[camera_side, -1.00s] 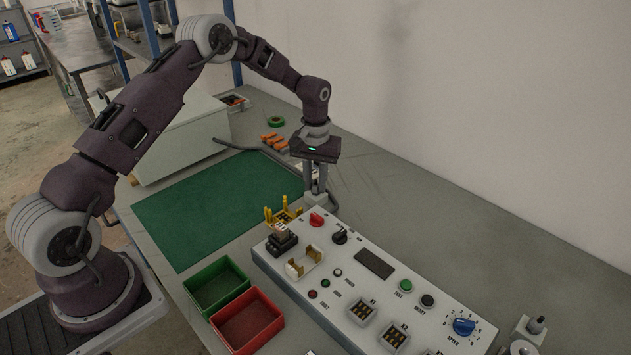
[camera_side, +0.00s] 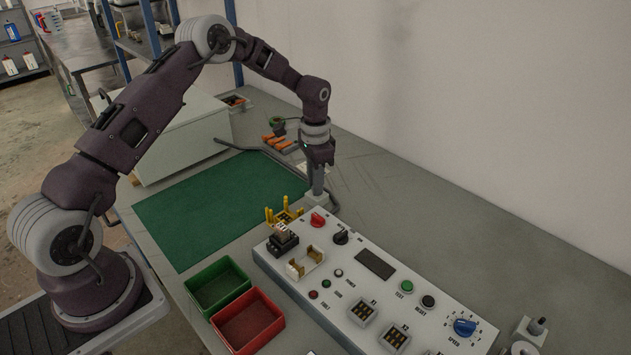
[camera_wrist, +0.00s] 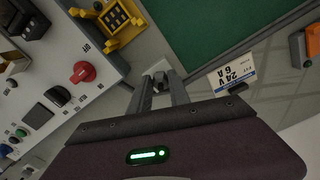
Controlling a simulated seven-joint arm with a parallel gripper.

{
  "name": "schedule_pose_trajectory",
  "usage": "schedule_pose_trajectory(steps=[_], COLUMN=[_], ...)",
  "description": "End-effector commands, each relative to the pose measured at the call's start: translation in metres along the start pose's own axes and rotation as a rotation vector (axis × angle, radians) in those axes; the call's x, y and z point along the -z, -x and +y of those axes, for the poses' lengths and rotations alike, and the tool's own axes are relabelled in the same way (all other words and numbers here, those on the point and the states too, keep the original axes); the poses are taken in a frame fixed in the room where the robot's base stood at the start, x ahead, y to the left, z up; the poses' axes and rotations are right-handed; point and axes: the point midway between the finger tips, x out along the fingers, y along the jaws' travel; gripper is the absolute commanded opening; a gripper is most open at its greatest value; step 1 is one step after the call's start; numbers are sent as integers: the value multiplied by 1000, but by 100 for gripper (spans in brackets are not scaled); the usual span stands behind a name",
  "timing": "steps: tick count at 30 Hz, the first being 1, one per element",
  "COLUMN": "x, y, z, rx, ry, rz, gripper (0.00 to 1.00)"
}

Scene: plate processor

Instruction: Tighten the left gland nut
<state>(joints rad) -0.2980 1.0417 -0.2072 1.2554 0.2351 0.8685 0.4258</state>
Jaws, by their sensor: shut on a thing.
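The left gland nut (camera_wrist: 160,83) is a small grey fitting at the far edge of the control panel (camera_side: 385,297), near the red knob. My gripper (camera_wrist: 165,82) points down at it, with one finger on each side. The fingers are shut on the nut and hide most of it in the side view, where my gripper (camera_side: 318,188) stands over the panel's back left corner. The nut's thread and its seating are too small to tell. A grey cable runs on the bench behind the gripper.
A red knob (camera_side: 318,220) and a yellow holder (camera_side: 284,215) stand close to the gripper. A green mat (camera_side: 205,215) lies to the left. Green (camera_side: 217,307) and red (camera_side: 260,344) bins stand in front. A white label (camera_wrist: 233,77) lies near the fingers.

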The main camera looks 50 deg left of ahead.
Motion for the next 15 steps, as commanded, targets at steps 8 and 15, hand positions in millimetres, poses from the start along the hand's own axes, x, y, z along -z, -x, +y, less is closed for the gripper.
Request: schedule_pose_trajectory(steps=[8,15], x=[2,2], y=[1,1], z=[-1,-2], rx=[2,2], ry=[-258,-485], rz=[5,5], gripper=[0,0])
